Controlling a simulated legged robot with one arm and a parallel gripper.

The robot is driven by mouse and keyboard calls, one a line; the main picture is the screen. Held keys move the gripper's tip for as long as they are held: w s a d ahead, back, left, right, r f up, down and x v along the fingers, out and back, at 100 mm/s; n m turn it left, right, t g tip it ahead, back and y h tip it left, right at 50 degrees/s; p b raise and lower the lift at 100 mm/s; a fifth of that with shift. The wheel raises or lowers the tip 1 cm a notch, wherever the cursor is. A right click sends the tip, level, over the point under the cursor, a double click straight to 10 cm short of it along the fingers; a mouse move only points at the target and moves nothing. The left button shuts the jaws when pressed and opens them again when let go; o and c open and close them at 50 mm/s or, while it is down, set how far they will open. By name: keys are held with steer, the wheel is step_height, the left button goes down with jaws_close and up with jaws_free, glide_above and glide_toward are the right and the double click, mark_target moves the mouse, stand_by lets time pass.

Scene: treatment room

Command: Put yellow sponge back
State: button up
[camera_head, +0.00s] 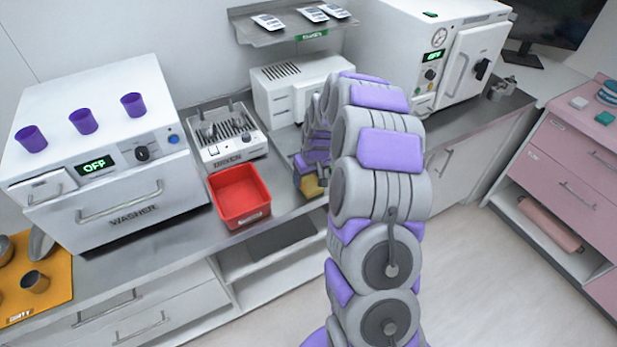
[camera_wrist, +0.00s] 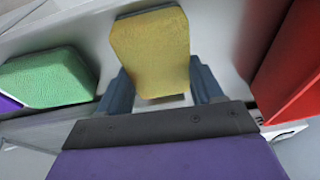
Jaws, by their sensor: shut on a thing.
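The yellow sponge (camera_wrist: 150,50) is held between the two fingers of my gripper (camera_wrist: 163,85) in the wrist view. In the head view the yellow sponge (camera_head: 312,187) shows in part below my gripper (camera_head: 308,172), over the front of the metal counter. My arm hides much of the gripper there. A green sponge (camera_wrist: 48,78) is left of the yellow one in the wrist view, apart from it. I cannot tell whether the yellow sponge touches the counter.
A red bin (camera_head: 238,192) stands on the counter left of my gripper; its red side (camera_wrist: 296,65) also shows in the wrist view. A white device (camera_head: 300,88) is behind my gripper. An open shelf (camera_head: 275,255) lies below.

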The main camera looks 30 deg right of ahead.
mark_target(315, 183)
steer(key=o, duration=1)
steer(key=shift+d+f, duration=0.1)
steer(key=shift+d, duration=0.1)
steer(key=shift+c, duration=0.2)
steer(key=o, duration=0.4)
steer(key=shift+d, duration=0.45)
steer(key=shift+a+r, duration=0.2)
steer(key=shift+a, duration=0.25)
steer(key=a+p+v, duration=0.1)
steer(key=p+v, duration=0.1)
steer(key=v, duration=1)
steer(key=s+a+r, duration=0.5)
steer(key=s+a, duration=0.1)
steer(key=s, duration=0.1)
steer(key=s+a+r+g, duration=0.1)
steer(key=s+a, duration=0.2)
steer(key=s, duration=0.7)
steer(key=s+a+r+g, duration=0.2)
steer(key=s+a, duration=0.1)
steer(key=s, duration=0.7)
steer(key=s+a+r+g, duration=0.1)
steer(key=s+a+r, duration=0.1)
steer(key=s, duration=0.9)
steer(key=shift+a+h, duration=0.3)
steer(key=shift+a, duration=0.6)
